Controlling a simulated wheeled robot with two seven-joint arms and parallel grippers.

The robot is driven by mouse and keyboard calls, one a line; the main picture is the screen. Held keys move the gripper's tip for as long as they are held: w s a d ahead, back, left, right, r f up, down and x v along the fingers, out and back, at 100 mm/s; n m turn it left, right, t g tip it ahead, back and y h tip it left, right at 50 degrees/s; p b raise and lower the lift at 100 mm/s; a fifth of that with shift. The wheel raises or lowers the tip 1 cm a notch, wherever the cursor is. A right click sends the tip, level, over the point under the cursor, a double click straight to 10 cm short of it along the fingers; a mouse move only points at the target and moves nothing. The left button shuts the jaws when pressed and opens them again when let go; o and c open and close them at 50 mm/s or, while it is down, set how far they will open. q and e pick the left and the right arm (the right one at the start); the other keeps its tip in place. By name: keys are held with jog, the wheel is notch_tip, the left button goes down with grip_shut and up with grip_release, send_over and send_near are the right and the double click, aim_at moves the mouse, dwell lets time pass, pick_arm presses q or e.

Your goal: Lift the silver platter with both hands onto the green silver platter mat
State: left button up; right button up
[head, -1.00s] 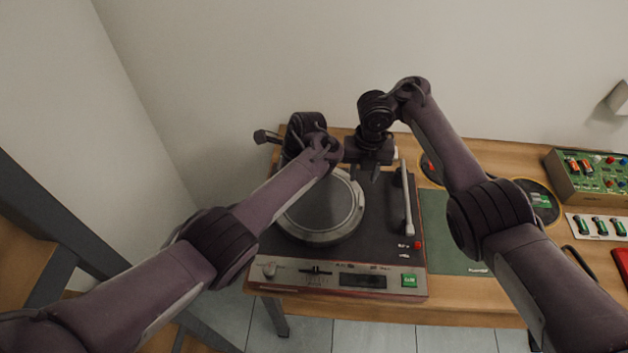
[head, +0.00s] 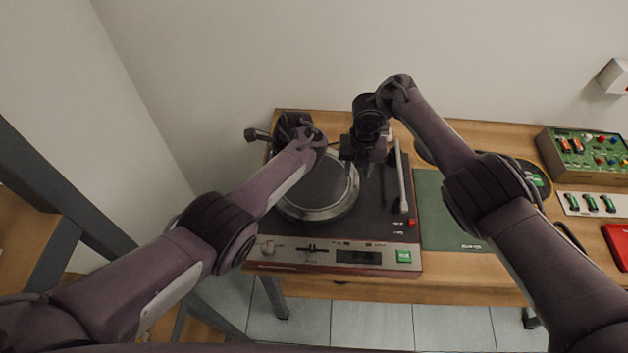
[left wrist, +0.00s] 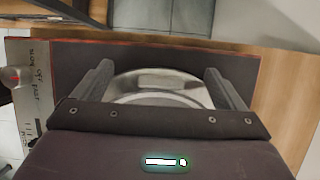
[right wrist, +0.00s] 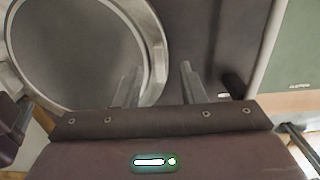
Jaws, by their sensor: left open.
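The silver platter (head: 330,207), a round disc with a dark top and shiny metal rim, lies on the dark record player. The green mat (head: 448,222) lies flat on the table just right of the player. My left gripper (left wrist: 158,70) is open; in its wrist view the platter's shiny rim (left wrist: 165,80) shows between the fingers. In the head view my left arm hides these fingers and the platter's far-left part. My right gripper (head: 362,172) is above the platter's far-right rim. In its wrist view the fingers are apart, with the rim by the left finger. I cannot tell whether either touches.
The tonearm (head: 402,178) stands on the player right of the platter, close to my right gripper. The wooden table (head: 470,290) also carries a green circuit box (head: 585,155), a white battery strip (head: 590,204) and a red object (head: 617,243). A wall rises behind.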

pick_arm(q)
jog(key=shift+x, duration=1.3)
pick_arm(e)
jog(key=shift+w+a+f, duration=0.1)
jog(key=shift+w+f, duration=0.05)
jog(key=shift+f, duration=1.15)
pick_arm(q)
jog(key=shift+w, duration=0.15)
pick_arm(e)
jog(key=shift+c, duration=0.2)
